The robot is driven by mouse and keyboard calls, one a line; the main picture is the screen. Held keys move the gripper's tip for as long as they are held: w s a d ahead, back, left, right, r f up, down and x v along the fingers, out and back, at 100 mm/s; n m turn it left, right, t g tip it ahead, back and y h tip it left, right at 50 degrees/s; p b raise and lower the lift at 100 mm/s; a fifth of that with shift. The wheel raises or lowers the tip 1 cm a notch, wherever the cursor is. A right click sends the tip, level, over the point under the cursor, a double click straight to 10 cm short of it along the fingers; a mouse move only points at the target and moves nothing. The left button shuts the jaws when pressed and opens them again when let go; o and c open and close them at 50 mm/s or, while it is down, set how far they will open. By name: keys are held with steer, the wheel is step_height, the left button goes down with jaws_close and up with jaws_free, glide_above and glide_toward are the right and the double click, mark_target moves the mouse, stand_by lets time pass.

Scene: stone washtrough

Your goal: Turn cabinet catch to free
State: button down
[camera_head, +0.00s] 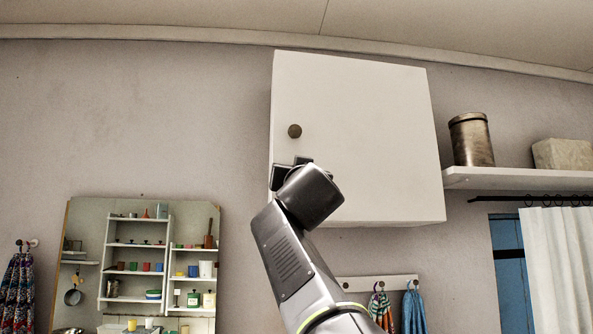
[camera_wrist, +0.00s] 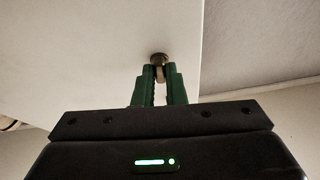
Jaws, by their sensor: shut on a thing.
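The white wall cabinet (camera_head: 365,130) hangs with its door closed. A round brown knob (camera_head: 295,131) sits on the door's left side. My gripper (camera_head: 290,168) is at the door's lower left, just below that knob, and its fingers are mostly hidden by my wrist. In the wrist view, the green fingers of my gripper (camera_wrist: 158,76) are shut on a small brass-coloured catch (camera_wrist: 159,58) on the white door (camera_wrist: 80,50). Its rounded head shows beyond the fingertips, with a narrow part between them. The catch is hidden in the head view; its exact turn cannot be told.
A shelf (camera_head: 520,179) to the right of the cabinet holds a metal tin (camera_head: 471,140) and a stone-like block (camera_head: 563,154). Below are a hook rail (camera_head: 350,283) with cloths and a mirror (camera_head: 88,215). The wall left of the cabinet is clear.

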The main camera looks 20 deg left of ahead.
steer(key=shift+d+r+n+y+p, duration=0.15)
steer(key=shift+n+y+p, duration=0.35)
steer(key=shift+n, duration=0.6)
steer(key=c, duration=1.5)
jaws_free()
steer(key=shift+s, duration=0.1)
steer(key=b+v, duration=0.6)
steer(key=v, duration=0.7)
steer(key=shift+s+d+b, duration=0.25)
steer(key=shift+s+b, duration=0.05)
steer(key=shift+r, duration=0.1)
